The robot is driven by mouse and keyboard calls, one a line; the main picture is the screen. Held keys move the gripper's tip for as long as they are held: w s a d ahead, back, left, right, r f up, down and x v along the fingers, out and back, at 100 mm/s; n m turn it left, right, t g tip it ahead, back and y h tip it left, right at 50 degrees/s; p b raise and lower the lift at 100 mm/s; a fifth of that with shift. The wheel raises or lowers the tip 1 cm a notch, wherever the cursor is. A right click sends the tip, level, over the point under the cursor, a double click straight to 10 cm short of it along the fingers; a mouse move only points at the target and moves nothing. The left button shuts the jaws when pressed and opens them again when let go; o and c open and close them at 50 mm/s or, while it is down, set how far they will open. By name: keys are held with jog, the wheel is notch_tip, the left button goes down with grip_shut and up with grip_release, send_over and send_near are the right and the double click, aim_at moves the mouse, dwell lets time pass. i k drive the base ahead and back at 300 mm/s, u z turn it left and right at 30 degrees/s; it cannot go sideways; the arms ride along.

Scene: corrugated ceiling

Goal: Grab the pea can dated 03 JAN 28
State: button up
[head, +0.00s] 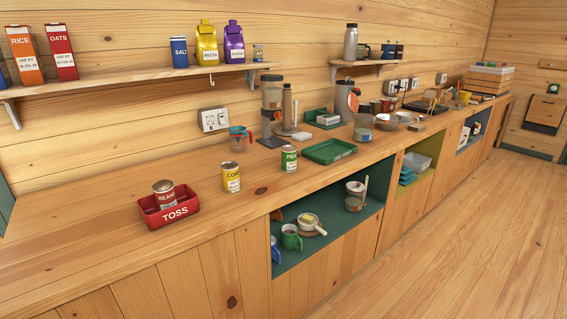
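A green and white pea can (289,158) stands upright on the wooden counter, just left of a green tray (329,151). Its date is too small to read. A yellow corn can (231,177) stands upright to its left, nearer to me. A bean can (164,193) sits in a red bin marked TOSS (182,213) at the left of the counter. No other pea can is clear to me. My gripper is not in view.
A measuring cup (238,138), a blender (271,105) and a coffee machine stand behind the cans. Shelves hold rice (24,54), oats and other packs. Open cubbies below hold mugs and a pan. The counter's front left and the floor (440,230) are clear.

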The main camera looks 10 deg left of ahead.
aim_at(289, 152)
jog(key=u, duration=0.05)
jog(key=i, duration=1.5)
jog(key=z, duration=0.05)
